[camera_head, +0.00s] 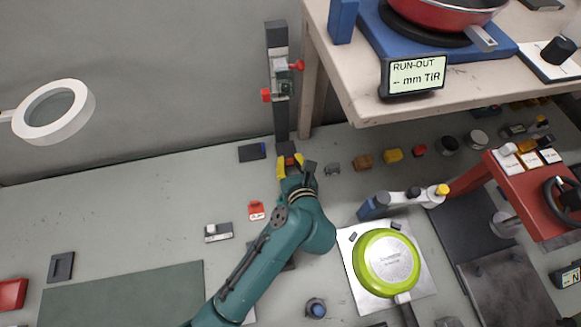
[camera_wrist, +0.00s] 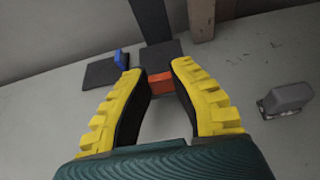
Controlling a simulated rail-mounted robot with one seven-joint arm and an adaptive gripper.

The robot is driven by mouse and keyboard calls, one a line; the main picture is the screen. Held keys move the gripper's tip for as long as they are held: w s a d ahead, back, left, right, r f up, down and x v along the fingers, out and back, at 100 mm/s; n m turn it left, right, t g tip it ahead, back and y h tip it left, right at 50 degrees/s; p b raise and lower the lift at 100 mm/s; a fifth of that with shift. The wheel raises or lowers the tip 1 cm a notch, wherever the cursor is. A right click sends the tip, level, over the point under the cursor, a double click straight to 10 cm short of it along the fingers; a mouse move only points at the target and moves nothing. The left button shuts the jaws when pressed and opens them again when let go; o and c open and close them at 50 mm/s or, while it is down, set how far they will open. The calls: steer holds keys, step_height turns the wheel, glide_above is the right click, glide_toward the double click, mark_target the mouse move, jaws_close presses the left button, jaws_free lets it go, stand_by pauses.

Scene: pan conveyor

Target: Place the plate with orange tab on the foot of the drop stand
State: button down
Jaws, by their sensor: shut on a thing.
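The plate with orange tab is dark and square; in the wrist view the plate (camera_wrist: 163,54) lies ahead of my fingertips, its orange tab (camera_wrist: 160,83) between them. In the head view the plate (camera_head: 286,147) is right at the base of the drop stand's dark upright column (camera_head: 282,122). My gripper (camera_head: 290,163) is shut on the orange tab; it also shows in the wrist view (camera_wrist: 160,80). The column also rises behind the plate in the wrist view (camera_wrist: 150,18). The stand's foot is not clearly distinguishable from the plate, and I cannot tell whether the plate rests or hovers.
A dark plate with blue tab (camera_head: 248,153) lies just left of the stand. A grey block (camera_head: 332,169) and several coloured blocks lie to the right. A bench leg (camera_head: 312,90) stands close right of the column.

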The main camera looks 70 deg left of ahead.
step_height(320, 180, down, 3)
steer(key=shift+r, duration=0.3)
steer(key=c, duration=1.1)
jaws_free()
